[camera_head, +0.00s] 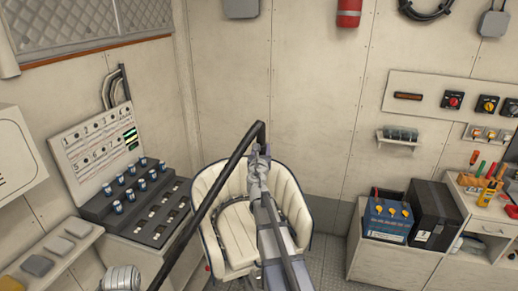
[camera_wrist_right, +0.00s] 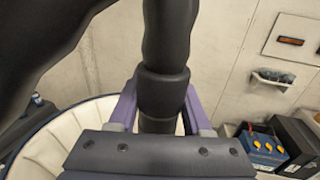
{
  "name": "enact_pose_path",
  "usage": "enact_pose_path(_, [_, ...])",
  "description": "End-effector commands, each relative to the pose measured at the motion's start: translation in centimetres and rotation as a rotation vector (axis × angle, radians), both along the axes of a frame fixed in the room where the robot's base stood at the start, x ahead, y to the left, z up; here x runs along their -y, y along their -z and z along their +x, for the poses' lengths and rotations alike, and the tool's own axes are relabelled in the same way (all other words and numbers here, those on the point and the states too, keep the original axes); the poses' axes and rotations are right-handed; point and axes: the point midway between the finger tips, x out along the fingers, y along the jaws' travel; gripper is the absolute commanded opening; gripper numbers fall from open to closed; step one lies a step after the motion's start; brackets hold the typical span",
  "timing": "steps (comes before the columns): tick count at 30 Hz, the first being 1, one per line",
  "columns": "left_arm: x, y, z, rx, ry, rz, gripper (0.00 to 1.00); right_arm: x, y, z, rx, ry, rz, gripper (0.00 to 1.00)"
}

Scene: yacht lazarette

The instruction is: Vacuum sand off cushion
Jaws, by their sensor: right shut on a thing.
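A cream padded seat with a curved, ribbed back stands at the centre of the head view, and its flat seat cushion (camera_head: 239,232) is partly covered by my arm. No sand can be made out on it. My right gripper (camera_head: 259,152) is above the seat, shut on a black tube (camera_head: 213,192). The tube runs from the bottom edge up to a bend above the gripper. In the right wrist view my right gripper (camera_wrist_right: 160,112) closes around the black tube (camera_wrist_right: 165,60). The tube's ends cannot be made out.
Left of the seat stands a stepped dark rack (camera_head: 140,205) with several small jars, beside a numbered white board (camera_head: 97,143). A blue battery box (camera_head: 388,220) and a black box (camera_head: 434,216) sit on a low cabinet at right. Grey floor (camera_head: 328,262) shows right of the seat.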

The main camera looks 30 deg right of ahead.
Motion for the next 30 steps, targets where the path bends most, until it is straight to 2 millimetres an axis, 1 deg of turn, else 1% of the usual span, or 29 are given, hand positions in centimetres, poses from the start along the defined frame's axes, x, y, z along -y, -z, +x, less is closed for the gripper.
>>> enact_pose_path(18, [0.0,-0.1,0.0,0.0,0.0,0.0,0.59,0.7,-0.1,-2.2,0.0,0.0,0.0,0.0])
enact_pose_path(30, [0.0,0.0,0.0,0.0,0.0,0.0,0.59,0.8,0.0,-2.3,0.0,0.0,0.0,0.0])
